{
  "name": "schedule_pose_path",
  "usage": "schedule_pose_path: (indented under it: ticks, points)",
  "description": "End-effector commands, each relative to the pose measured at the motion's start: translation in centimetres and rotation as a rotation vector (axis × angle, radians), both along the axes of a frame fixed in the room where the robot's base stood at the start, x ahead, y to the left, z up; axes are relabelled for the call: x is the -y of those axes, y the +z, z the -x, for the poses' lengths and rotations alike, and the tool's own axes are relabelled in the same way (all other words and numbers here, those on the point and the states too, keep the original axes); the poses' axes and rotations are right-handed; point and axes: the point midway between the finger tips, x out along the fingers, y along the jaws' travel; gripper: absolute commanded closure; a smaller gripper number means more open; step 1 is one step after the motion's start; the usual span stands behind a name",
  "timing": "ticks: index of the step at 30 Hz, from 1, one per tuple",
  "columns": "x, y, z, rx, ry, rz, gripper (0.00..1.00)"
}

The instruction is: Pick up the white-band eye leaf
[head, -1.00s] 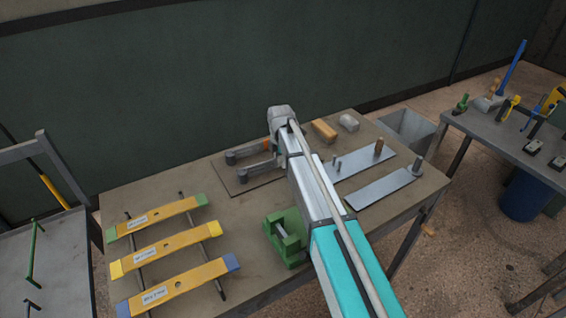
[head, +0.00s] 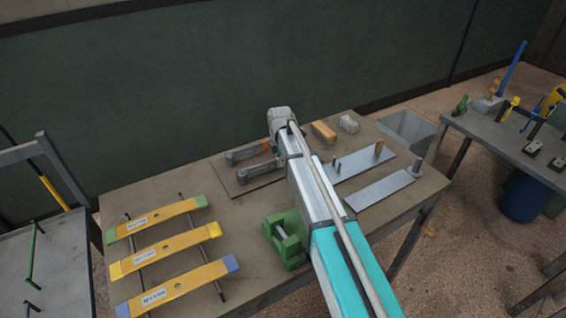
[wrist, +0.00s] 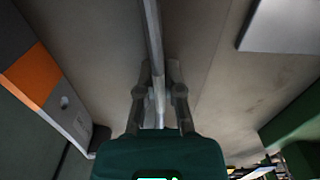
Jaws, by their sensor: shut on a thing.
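The white-band eye leaf is a thin grey metal strip seen edge-on in the wrist view (wrist: 152,30). It runs down between the two fingers of my gripper (wrist: 160,78), which is shut on it; a paler stretch shows between the fingers. In the head view the leaf's dark grey eye end (head: 245,168) shows left of my arm, over the dark mat. I cannot tell how far the leaf is off the mat.
An orange-band eye leaf (head: 245,154) lies close behind; it also shows in the wrist view (wrist: 40,75). A green vise (head: 286,242) stands in front. Flat steel plates (head: 382,189), a wooden block (head: 324,132) and several yellow leaves (head: 160,250) are on the table (head: 235,212).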

Motion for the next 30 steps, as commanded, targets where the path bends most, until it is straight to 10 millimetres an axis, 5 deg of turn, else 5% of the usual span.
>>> schedule_pose_path:
  ticks: [14,30]
  points:
    - [0.0,0.6,0.0,0.001,0.000,-0.001,1.00]
    - [-0.2,4.6,1.0,0.000,0.001,0.000,1.00]
